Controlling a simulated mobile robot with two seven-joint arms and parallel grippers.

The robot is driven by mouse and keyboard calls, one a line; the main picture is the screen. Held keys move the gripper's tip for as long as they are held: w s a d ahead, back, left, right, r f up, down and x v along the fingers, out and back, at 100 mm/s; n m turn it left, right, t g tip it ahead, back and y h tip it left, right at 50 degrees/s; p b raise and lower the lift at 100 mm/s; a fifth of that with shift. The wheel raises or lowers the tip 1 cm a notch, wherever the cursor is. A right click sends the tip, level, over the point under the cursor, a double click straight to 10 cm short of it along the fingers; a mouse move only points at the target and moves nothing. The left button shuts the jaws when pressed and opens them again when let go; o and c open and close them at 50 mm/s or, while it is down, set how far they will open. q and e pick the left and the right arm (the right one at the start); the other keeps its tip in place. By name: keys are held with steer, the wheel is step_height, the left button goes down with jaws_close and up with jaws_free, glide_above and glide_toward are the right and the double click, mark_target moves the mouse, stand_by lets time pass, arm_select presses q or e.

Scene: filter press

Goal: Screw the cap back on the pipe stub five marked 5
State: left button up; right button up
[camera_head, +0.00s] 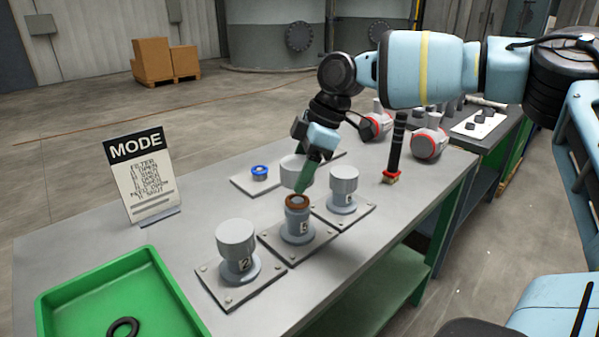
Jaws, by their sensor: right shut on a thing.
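The middle pipe stub (298,228) stands upright on a bolted plate on the bench. It has no cap, and a brown ring shows at its top; its mark is small and hard to read, perhaps 5. My right gripper (304,178) reaches down from above and is shut on a light grey cap (292,166). The cap is just above and slightly behind the open stub top, seemingly apart from it. The gripper's green fingers hide part of the cap. My left gripper is not in view.
A capped stub marked 2 (236,250) stands at the left, another capped stub (343,190) at the right. Behind is a blue-ringed fitting (260,172) on a plate. A MODE sign (141,178), green tray (60,295), black-handled tool (396,150) and red-rimmed fittings (429,143) stand around.

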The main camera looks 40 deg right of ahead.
mark_target(301, 199)
steer(key=n, duration=0.2)
steer(key=n+g+b, duration=0.1)
steer(key=shift+w+f+n+g+y, duration=0.1)
steer(key=shift+n+g+y, duration=0.2)
steer(key=shift+n, duration=0.1)
steer(key=shift+f+n, duration=0.2)
steer(key=shift+n, duration=0.1)
steer(key=shift+f+b, duration=1.05)
steer(key=shift+f, duration=0.75)
steer(key=shift+f+b, duration=0.65)
steer(key=shift+f, duration=0.8)
steer(key=shift+f+b, duration=0.3)
